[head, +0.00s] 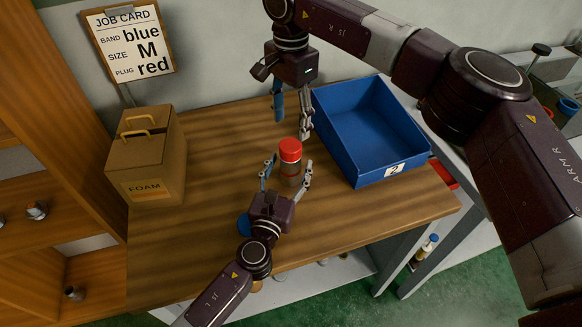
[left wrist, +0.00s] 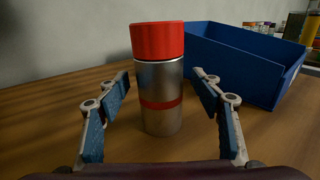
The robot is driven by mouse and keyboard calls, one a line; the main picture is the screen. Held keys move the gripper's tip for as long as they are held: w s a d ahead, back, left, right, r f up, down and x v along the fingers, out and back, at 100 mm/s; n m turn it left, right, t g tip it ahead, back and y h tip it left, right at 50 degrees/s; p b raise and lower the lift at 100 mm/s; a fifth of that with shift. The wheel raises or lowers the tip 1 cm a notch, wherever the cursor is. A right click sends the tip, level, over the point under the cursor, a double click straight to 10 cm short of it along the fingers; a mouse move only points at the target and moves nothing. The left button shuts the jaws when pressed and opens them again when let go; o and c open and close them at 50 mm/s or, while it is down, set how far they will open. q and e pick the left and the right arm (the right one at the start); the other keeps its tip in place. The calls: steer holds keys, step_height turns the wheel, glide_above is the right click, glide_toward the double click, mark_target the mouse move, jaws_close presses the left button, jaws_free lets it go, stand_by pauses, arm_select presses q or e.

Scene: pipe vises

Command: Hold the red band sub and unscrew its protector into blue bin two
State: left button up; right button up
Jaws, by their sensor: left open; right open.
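The red band sub (left wrist: 160,97) is a short metal cylinder with a red band, standing upright on the wooden table. Its red protector (head: 290,150) caps the top; it also fills the top of the sub in the left wrist view (left wrist: 157,41). My left gripper (head: 288,172) is open, with its fingers on either side of the sub and gaps showing in the left wrist view. My right gripper (head: 292,115) is open and empty, pointing down above and behind the red protector. Blue bin two (head: 357,168) stands right of the sub, with an empty floor.
A cardboard foam box (head: 150,175) stands at the table's left. A job card (head: 130,42) hangs on the wall behind it. A blue round thing (head: 244,225) sits partly hidden beside my left gripper. The table's middle left is clear.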

arm_select(q)
steer(key=shift+w+d+r, duration=0.1)
steer(key=shift+w+d, duration=0.05)
steer(key=shift+w, duration=0.4)
steer(key=shift+s+r, duration=0.1)
steer(key=c, duration=0.4)
jaws_close()
